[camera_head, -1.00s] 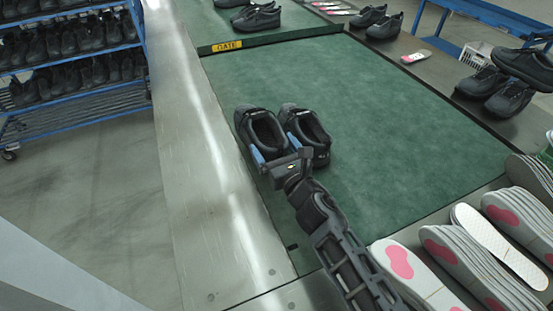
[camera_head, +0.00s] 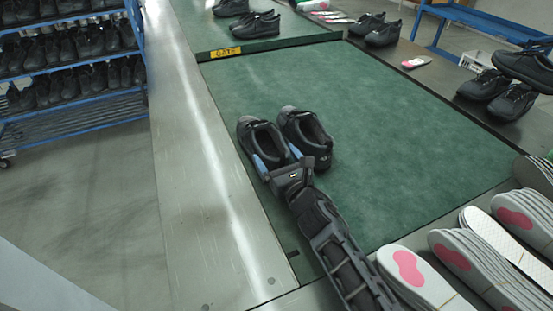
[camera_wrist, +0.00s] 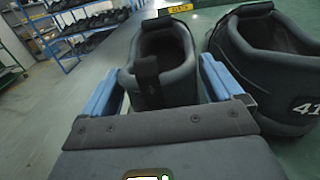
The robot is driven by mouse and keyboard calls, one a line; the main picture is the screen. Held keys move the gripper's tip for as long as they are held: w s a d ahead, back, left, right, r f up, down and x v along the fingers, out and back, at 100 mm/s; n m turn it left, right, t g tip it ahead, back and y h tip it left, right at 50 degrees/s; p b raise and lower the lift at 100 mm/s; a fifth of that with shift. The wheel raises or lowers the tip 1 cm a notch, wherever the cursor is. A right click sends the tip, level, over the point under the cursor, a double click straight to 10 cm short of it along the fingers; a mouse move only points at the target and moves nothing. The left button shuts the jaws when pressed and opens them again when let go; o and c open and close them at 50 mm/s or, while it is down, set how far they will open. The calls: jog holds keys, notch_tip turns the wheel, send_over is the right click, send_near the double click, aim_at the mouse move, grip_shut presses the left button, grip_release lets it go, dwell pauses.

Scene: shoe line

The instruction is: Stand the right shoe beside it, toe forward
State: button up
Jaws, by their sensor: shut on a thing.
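Two black shoes stand side by side on the green mat (camera_head: 400,150), toes toward the gate end. My gripper (camera_head: 278,160) is shut on the heel of the picture-left shoe (camera_head: 270,141). In the wrist view, its blue fingers (camera_wrist: 162,92) lie on either side of that shoe's heel (camera_wrist: 172,82), with the heel tab upright. The picture-right shoe (camera_head: 318,147) is free, close beside it; in the wrist view (camera_wrist: 268,80) its heel shows a white 41. The soles of the held shoe are hidden, so I cannot tell whether it bears on the mat.
Stacks of insoles (camera_head: 480,262) line the near right. Black shoes (camera_head: 497,95) stand on the right ledge. A blue shoe rack (camera_head: 70,75) stands at left. The mat's right side is clear.

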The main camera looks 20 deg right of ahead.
jog(key=o, duration=1)
jog(key=shift+r, duration=0.1)
jog(key=s, duration=1.2)
jog(key=shift+d, duration=0.25)
